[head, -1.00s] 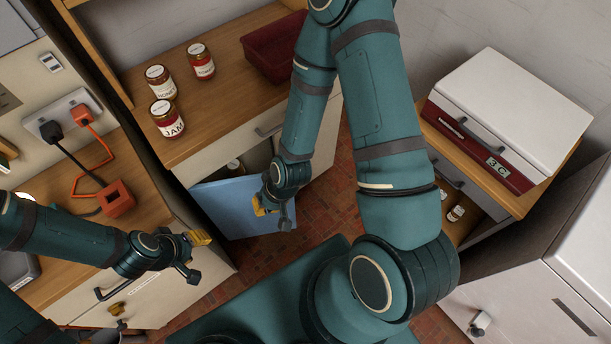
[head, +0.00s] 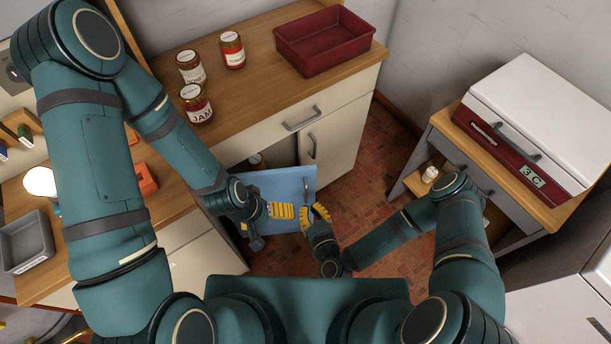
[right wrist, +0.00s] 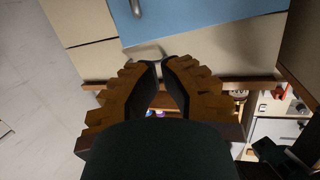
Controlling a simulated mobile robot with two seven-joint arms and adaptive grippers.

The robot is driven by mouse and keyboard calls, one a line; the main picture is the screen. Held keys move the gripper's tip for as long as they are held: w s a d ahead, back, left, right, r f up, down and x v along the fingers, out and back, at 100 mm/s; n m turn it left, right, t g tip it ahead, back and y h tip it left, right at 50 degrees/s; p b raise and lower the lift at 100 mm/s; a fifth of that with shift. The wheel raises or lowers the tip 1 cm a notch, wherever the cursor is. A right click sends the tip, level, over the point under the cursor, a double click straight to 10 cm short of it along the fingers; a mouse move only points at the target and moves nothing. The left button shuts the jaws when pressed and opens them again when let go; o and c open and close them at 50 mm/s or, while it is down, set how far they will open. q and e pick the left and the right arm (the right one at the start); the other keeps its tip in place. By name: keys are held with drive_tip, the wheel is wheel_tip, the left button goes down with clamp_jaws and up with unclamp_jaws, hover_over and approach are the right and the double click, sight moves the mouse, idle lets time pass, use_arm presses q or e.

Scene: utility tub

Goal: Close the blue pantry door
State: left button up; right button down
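The blue pantry door (head: 278,184) stands open in front of the low cabinet, with a dim opening and a jar (head: 256,160) visible behind it. A grey handle (head: 306,190) is near its right edge. My left gripper (head: 270,228) is open and empty, in front of the door's lower part; contact cannot be told. My right gripper (head: 314,211) is just below the door's lower right corner, by the handle's side. In the right wrist view its fingertips (right wrist: 164,63) nearly meet with nothing clear between them, and the blue door (right wrist: 200,18) shows beyond.
The wooden counter (head: 262,62) carries jars (head: 195,103) and a red bin (head: 325,40). A cream cabinet door (head: 330,140) is right of the opening. A grey cabinet with an open drawer (head: 425,183) stands at right. Tiled floor (head: 375,165) lies between.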

sight(305, 181)
use_arm(q)
wheel_tip(305, 181, down, 3)
drive_tip(key=b, duration=0.3)
drive_tip(key=shift+w+f, duration=0.1)
drive_tip(key=shift+f, duration=0.1)
use_arm(e)
drive_tip(key=w+t+h, duration=0.1)
drive_tip(key=w, duration=0.3)
drive_tip(key=w+a+m+h, duration=0.1)
drive_tip(key=w, duration=0.3)
drive_tip(key=w+a+t+h, duration=0.1)
drive_tip(key=w, duration=0.3)
drive_tip(key=shift+w+m+t, duration=0.15)
drive_tip(key=shift+m+t, duration=0.15)
drive_tip(key=shift+d, duration=0.1)
